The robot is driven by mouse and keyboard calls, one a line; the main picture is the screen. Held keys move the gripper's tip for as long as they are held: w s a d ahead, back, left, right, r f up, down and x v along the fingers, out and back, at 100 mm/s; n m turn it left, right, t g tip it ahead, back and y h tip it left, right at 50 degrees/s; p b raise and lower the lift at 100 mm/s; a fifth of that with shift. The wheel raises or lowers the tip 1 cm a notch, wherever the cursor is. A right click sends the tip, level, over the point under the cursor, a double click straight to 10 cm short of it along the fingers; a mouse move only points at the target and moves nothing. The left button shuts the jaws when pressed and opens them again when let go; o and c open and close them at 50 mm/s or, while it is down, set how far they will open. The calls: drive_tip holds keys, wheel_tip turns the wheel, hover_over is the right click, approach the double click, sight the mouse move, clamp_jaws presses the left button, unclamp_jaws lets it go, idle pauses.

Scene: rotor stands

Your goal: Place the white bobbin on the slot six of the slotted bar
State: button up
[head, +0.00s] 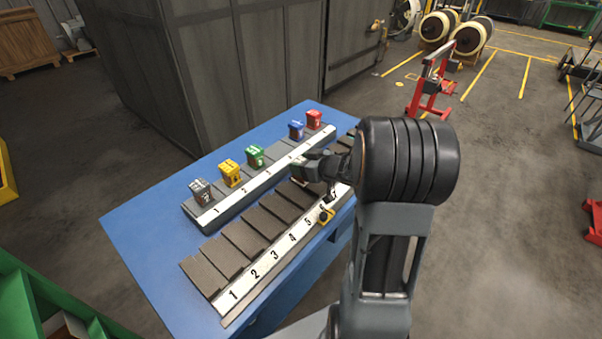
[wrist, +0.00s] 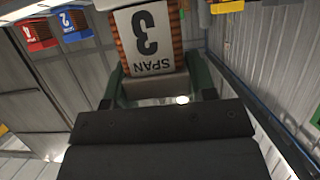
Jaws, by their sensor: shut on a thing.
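The white bobbin (wrist: 148,42) has copper windings and an upside-down label with a 3 and SPAN. My gripper (wrist: 160,85) is shut on it, one finger on each side, in the wrist view. In the head view my gripper (head: 310,167) hangs over the right part of the slotted bar (head: 232,295). The bobbin is mostly hidden there by my gripper and arm. I cannot tell whether the bobbin touches the bar.
A second numbered bar (head: 222,217) behind holds grey (head: 200,192), yellow (head: 230,173), green (head: 255,156), blue (head: 296,130) and red (head: 314,119) bobbins. A small yellow-and-black item (head: 326,215) sits by the front bar's number strip. The blue table (head: 140,222) is clear at left.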

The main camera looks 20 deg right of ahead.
drive_tip(key=f, duration=0.3)
drive_tip(key=shift+w+f, duration=0.15)
drive_tip(key=shift+w, duration=0.15)
drive_tip(key=shift+f, duration=0.25)
